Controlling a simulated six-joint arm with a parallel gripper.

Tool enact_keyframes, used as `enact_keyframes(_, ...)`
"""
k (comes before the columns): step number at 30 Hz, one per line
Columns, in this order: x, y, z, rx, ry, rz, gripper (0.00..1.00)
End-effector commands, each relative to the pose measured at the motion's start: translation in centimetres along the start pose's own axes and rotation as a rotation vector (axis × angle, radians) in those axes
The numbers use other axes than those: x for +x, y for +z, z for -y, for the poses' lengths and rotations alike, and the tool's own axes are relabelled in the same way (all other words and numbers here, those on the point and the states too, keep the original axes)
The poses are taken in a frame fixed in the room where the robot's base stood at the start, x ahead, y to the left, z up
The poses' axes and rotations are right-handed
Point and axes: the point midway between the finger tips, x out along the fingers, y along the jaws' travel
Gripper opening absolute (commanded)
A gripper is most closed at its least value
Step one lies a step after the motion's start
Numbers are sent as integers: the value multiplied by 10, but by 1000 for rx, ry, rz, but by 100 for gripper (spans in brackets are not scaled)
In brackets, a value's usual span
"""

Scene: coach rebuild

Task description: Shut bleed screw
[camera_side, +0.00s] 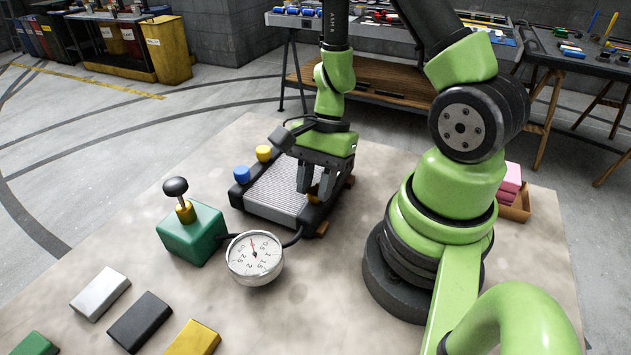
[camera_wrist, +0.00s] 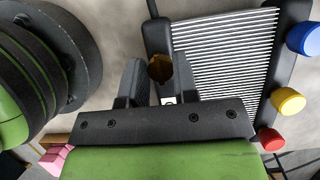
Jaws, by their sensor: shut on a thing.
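The bleed screw is a brass, faceted head (camera_wrist: 160,67) on the dark end tank of a silver-finned radiator (camera_wrist: 225,50). In the side view the radiator (camera_side: 276,194) lies on the bench, and only a bit of the brass screw (camera_side: 313,190) shows between the fingers. My gripper (camera_side: 315,184) points down over the radiator's right end. In the wrist view my gripper (camera_wrist: 157,78) has one grey finger on each side of the screw head, shut on it. The screw's thread and seat are hidden, so I cannot tell how far it is turned in.
Blue (camera_side: 242,174) and yellow (camera_side: 263,153) caps, and a red cap (camera_wrist: 270,138), sit along the radiator's far side. A green pump block (camera_side: 191,235) and a round gauge (camera_side: 255,257) stand at front left. Several coloured blocks lie nearer. Pink blocks (camera_side: 511,180) sit right.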

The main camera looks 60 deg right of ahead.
Motion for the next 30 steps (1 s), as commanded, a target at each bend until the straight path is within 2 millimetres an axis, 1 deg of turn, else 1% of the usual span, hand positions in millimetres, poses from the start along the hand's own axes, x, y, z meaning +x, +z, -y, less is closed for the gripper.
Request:
enact_keyframes(5,0,0,0,2,-1,1,4)
enact_keyframes(6,0,0,0,2,-1,1,37)
enact_keyframes(8,0,0,0,2,0,1,50)
enact_keyframes(9,0,0,0,1,0,1,52)
enact_keyframes(16,0,0,0,0,0,1,52)
enact_keyframes(20,-3,0,1,-1,-3,2,52)
enact_keyframes(26,-19,0,2,-3,-8,2,52)
enact_keyframes(30,-37,0,2,-2,-11,1,52)
